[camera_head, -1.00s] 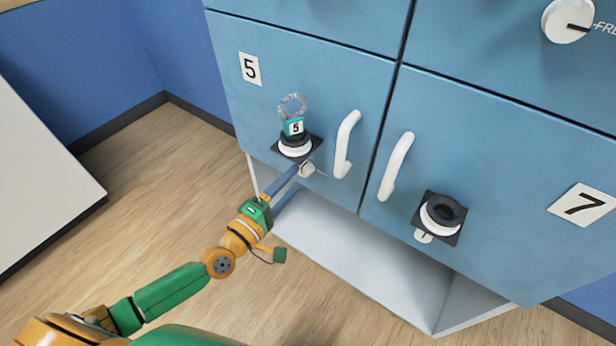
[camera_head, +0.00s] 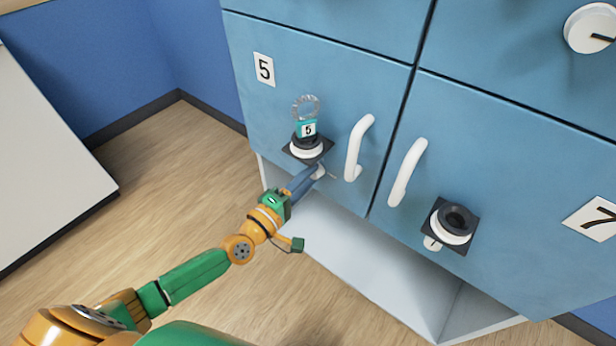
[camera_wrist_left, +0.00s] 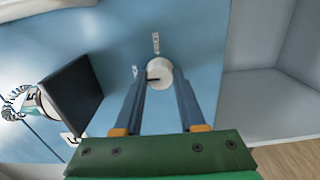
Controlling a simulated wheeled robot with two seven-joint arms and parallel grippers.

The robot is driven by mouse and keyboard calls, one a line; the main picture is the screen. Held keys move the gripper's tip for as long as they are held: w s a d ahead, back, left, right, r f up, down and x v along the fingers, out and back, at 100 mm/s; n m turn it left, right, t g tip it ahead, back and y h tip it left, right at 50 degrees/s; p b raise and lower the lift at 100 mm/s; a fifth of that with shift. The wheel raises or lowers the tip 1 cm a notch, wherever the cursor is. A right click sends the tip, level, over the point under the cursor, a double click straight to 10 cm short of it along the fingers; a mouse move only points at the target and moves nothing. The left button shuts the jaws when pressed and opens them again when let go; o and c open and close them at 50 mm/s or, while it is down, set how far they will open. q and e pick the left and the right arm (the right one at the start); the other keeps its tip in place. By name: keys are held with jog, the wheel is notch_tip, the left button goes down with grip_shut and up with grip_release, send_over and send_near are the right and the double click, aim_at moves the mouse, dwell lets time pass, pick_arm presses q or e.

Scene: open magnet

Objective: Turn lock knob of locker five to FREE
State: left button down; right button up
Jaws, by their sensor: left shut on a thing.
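Locker five's blue door (camera_head: 280,105) bears the number label 5 (camera_head: 264,69) and is closed. Its small white lock knob (camera_head: 319,172) sits low on the door, under a black-and-white round fitting (camera_head: 306,148). My left gripper (camera_head: 316,174) reaches it from below left, shut on the knob. In the left wrist view the knob (camera_wrist_left: 159,73) lies between the two fingertips (camera_wrist_left: 160,82). A dark mark shows on its left side. Small labels sit above and left of it, too small to read. My right gripper is not in view.
A teal tag marked 5 (camera_head: 307,129) with a wire ring stands on the fitting. White door handles (camera_head: 358,148) (camera_head: 408,172) are to the right, beside locker seven's round fitting (camera_head: 452,222). An open white compartment (camera_head: 350,262) lies below. Wooden floor is clear at left.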

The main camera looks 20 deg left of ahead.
pick_arm(q)
jog(key=m+p, duration=0.4)
jog(key=m, duration=1.3)
jog(key=shift+p, duration=0.3)
jog(key=shift+m, duration=0.5)
jog(key=c, duration=0.5)
grip_release()
jog(key=p+v, duration=0.1)
jog(key=v, duration=0.6)
